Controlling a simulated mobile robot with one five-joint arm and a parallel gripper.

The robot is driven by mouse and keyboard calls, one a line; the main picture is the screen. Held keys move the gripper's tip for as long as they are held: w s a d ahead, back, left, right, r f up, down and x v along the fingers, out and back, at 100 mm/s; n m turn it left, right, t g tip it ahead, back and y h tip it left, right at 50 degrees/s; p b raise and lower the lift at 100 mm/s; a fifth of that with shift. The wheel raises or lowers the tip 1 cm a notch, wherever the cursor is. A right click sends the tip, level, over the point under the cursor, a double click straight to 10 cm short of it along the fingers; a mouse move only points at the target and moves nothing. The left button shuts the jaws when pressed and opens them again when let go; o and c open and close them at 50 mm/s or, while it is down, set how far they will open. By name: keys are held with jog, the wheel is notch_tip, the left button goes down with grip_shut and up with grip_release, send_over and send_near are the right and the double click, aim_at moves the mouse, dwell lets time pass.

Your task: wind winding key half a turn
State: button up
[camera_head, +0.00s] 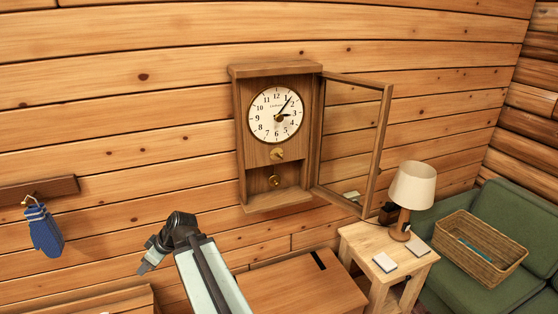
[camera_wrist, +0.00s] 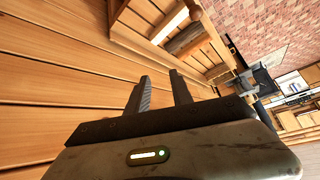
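A wooden wall clock (camera_head: 240,140) hangs on the log wall in the head view, with its glass door (camera_head: 380,140) swung open to the right. Its white dial (camera_head: 275,114) is exposed. A small brass piece, which looks like the winding key (camera_head: 277,154), sits just below the dial.
A wooden cabinet top (camera_head: 300,288) is below the clock. A side table (camera_head: 360,244) with a lamp (camera_head: 413,187) stands at right, beside a green sofa (camera_head: 450,293) bearing a wicker basket (camera_head: 440,232). A blue mitt (camera_head: 44,232) hangs at left. The wall before the clock is clear.

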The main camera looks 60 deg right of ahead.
jog(key=d+r+t+h, duration=0.1)
jog(key=d+r+t, duration=0.25)
jog(key=d, duration=0.75)
jog(key=m+t+h, duration=0.1)
jog(key=t+h, duration=0.3)
jog(key=h, duration=1)
send_near(278, 156)
jog(key=d, duration=0.2)
jog(key=x, duration=0.8)
jog(key=shift+w+a+f+y, duration=0.25)
jog(key=shift+a+f+y, duration=0.05)
jog(key=shift+f, duration=0.15)
jog(key=shift+a, duration=0.1)
grip_shut()
